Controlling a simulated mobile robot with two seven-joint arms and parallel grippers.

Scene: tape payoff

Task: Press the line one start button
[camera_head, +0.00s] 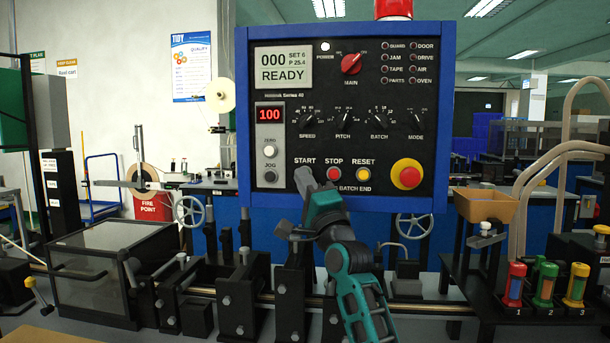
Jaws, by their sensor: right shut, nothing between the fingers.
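The blue-framed control panel (345,35) stands upright in the middle of the view. Its START label shows above my right gripper (303,177). The gripper is shut and empty, with its grey tips over the spot below that label. The panel screen (284,67) reads 000 and READY. The red STOP button (333,174) and yellow RESET button (363,174) are just right of the tips. My left gripper is out of view.
A large red emergency knob (407,174) on a yellow base sits at the panel's lower right. ZERO (270,151) and JOG (270,177) buttons lie left of my gripper. Black machinery (237,300) runs below the panel. Numbered coloured holders (545,284) stand at right.

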